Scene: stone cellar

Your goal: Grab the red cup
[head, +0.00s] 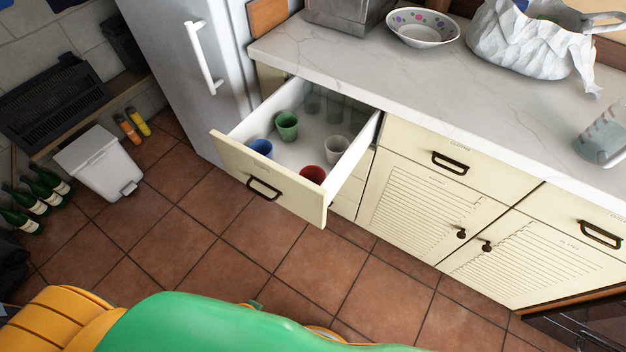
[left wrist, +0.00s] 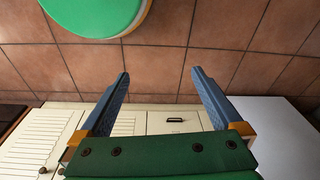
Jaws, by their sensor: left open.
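The red cup (head: 312,175) stands in the open drawer (head: 290,150), near its front right corner, in the head view. A blue cup (head: 261,148), a green cup (head: 287,126) and a whitish cup (head: 336,146) stand in the same drawer, with clear glasses (head: 313,100) at its back. My left gripper (left wrist: 160,80) shows in the left wrist view, with its two blue fingers spread apart and nothing between them. The red cup does not show in that view. I cannot see either gripper in the head view.
The countertop (head: 370,75) holds a dotted bowl (head: 422,27), a white bag (head: 530,45) and a patterned cup (head: 602,140). A fridge (head: 190,70) stands left of the drawer. A white bin (head: 100,165) and green bottles (head: 40,195) are at the far left. The tiled floor before the drawer is clear.

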